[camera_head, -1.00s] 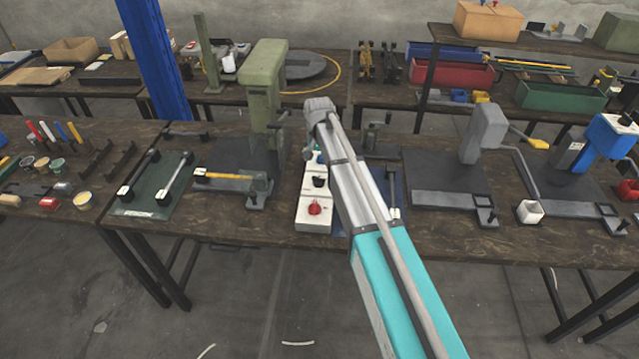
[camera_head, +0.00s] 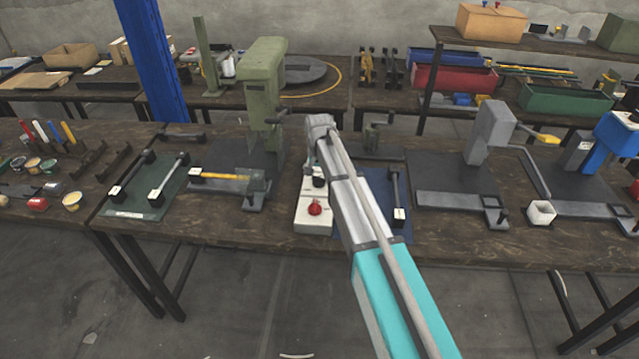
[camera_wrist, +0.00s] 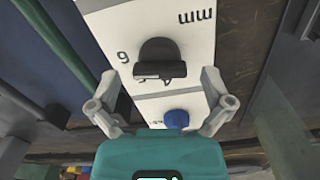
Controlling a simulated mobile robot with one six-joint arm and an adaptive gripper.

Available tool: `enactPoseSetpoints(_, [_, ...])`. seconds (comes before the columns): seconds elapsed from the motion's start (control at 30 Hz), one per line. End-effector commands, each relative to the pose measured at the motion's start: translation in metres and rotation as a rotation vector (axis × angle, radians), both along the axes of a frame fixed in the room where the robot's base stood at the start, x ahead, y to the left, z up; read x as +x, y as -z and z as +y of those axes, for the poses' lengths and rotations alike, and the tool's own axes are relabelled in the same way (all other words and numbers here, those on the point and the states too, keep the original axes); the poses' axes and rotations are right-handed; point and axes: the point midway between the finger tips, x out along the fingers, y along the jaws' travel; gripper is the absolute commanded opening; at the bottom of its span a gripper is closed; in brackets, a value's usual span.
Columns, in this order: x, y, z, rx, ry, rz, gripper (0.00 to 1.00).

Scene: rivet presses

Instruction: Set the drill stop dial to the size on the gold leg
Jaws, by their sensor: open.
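A white control box (camera_head: 312,221) stands on the bench, with a red knob (camera_head: 315,208) at its front and a black knob (camera_head: 319,182) partly behind my arm. In the wrist view the black knob (camera_wrist: 158,62) sits on a white face with a digit, 6 or 9, and "mm" in turned lettering. A blue knob (camera_wrist: 176,119) lies nearer my wrist. My gripper (camera_wrist: 160,78) is open, its fingers either side of the black knob with gaps. A gold bar (camera_head: 220,176) with a pale tag lies in the fixture below the green drill press (camera_head: 262,85); its tag is unreadable.
A green mat (camera_head: 150,203) with tagged bars lies left. A blue mat (camera_head: 375,222) with a tagged grey bar (camera_head: 396,190) lies right of the box. The bench's front strip (camera_head: 440,235) is mostly clear.

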Motion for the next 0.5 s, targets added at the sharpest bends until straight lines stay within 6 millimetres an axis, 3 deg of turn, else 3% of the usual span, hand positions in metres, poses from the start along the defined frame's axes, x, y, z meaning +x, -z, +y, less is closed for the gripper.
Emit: enactPoseSetpoints(0.5, [0.0001,0.0101,-0.0004,0.0,0.001,0.0,1.0])
